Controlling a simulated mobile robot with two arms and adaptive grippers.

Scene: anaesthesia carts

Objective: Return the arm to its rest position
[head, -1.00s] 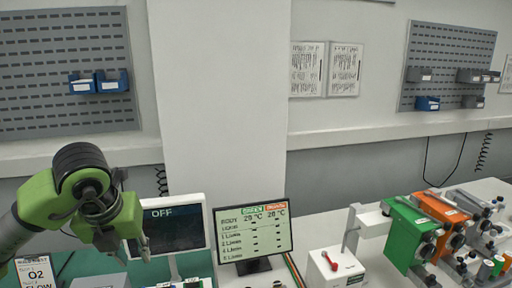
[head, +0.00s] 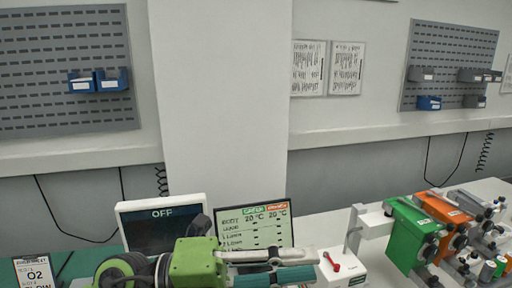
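My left arm, green and dark grey, lies low across the bottom of the head view. Its gripper (head: 285,265) points to the right, in front of the lower part of the display screen. Grey and teal finger parts show, but the frame does not settle how far apart the tips are. I see no object held in it. The bottom edge cuts off part of the arm. My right gripper is not in view.
A monitor reading OFF (head: 160,229) and a display screen (head: 262,222) stand behind my arm. A white box with a red lever (head: 345,267) and green (head: 405,235) and orange (head: 440,208) units stand right. An O2 sign (head: 35,271) is at lower left.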

